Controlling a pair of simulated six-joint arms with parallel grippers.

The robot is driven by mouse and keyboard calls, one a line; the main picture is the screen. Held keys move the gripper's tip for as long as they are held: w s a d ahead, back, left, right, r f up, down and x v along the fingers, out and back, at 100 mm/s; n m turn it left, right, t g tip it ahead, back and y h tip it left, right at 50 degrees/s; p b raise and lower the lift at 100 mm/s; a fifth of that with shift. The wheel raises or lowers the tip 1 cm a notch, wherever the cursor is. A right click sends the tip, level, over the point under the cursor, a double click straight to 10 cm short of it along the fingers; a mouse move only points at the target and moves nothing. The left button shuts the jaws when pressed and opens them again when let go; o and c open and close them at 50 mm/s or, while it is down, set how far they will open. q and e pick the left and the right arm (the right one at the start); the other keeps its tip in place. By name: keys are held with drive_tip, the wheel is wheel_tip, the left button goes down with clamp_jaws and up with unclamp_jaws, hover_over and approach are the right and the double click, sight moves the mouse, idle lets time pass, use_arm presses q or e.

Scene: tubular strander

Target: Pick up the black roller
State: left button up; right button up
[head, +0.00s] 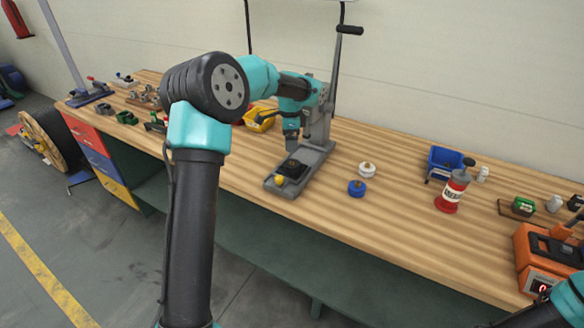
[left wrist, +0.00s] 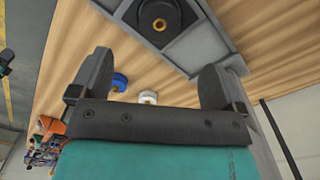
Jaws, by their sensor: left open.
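The black roller (head: 292,168) sits on the grey base of the lever press in the head view. In the left wrist view the black roller (left wrist: 160,16) shows at the top edge as a dark disc with a brass centre, partly cut off. My left gripper (head: 291,143) is above the roller, pointing down. In the left wrist view its two fingers (left wrist: 154,70) are spread apart with nothing between them that they hold.
A blue roller (head: 357,189) and a white roller (head: 367,169) stand to the right. The front bench is clear.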

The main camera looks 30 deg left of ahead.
use_arm(q)
hover_over(292, 164)
drive_tip(key=f, duration=0.5)
drive_tip(key=shift+s+a, duration=0.1)
drive_tip(key=shift+a, duration=0.15)
drive_tip(key=shift+f, duration=0.15)
drive_tip(key=shift+f, duration=0.1)
drive_tip(key=shift+w+d+f, duration=0.1)
drive_tip(key=shift+f, duration=1.15)
drive_tip(key=shift+w+d+f, duration=0.1)
drive_tip(key=shift+f, duration=1.15)
drive_tip(key=shift+c, duration=0.2)
drive_tip(key=c, duration=1.3)
drive_tip(key=shift+r, duration=0.1)
